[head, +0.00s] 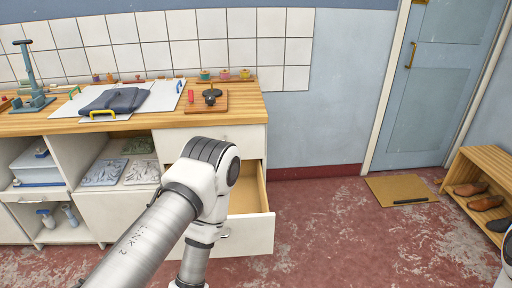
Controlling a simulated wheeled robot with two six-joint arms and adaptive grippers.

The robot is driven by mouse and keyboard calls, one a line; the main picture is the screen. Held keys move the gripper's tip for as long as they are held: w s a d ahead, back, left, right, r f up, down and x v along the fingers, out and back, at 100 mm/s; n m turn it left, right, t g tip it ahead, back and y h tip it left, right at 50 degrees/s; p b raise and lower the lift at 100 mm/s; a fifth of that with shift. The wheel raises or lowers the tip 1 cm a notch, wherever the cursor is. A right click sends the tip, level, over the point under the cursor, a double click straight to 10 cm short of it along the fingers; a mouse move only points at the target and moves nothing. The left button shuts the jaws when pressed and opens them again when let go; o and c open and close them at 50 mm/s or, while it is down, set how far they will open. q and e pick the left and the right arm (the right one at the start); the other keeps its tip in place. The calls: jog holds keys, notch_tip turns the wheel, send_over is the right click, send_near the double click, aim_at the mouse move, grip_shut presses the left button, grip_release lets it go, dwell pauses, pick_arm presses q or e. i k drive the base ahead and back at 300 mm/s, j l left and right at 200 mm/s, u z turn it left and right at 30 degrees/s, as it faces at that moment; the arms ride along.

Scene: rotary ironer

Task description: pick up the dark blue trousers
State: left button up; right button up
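A folded dark blue cloth, which looks like the trousers (115,101), lies on a white board (160,98) on the wooden counter at the left. A yellow handle-like piece (102,113) is at its front edge. My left arm crosses the middle of the view and bends down at its elbow, in front of the cabinet. Its gripper is not visible. Only a sliver of white at the lower right edge may be my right arm, and its gripper is not visible either.
A drawer (246,232) stands pulled out below the wooden counter (215,114). A small board (220,107) with a black object is right of the trousers. A grey press-like tool (34,96) stands left. A shoe rack (474,166) is far right. Red floor (340,230) is clear.

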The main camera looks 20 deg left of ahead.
aim_at(127, 100)
jog(key=u, duration=1.2)
jog(key=i+l, duration=0.1)
jog(key=i, duration=0.1)
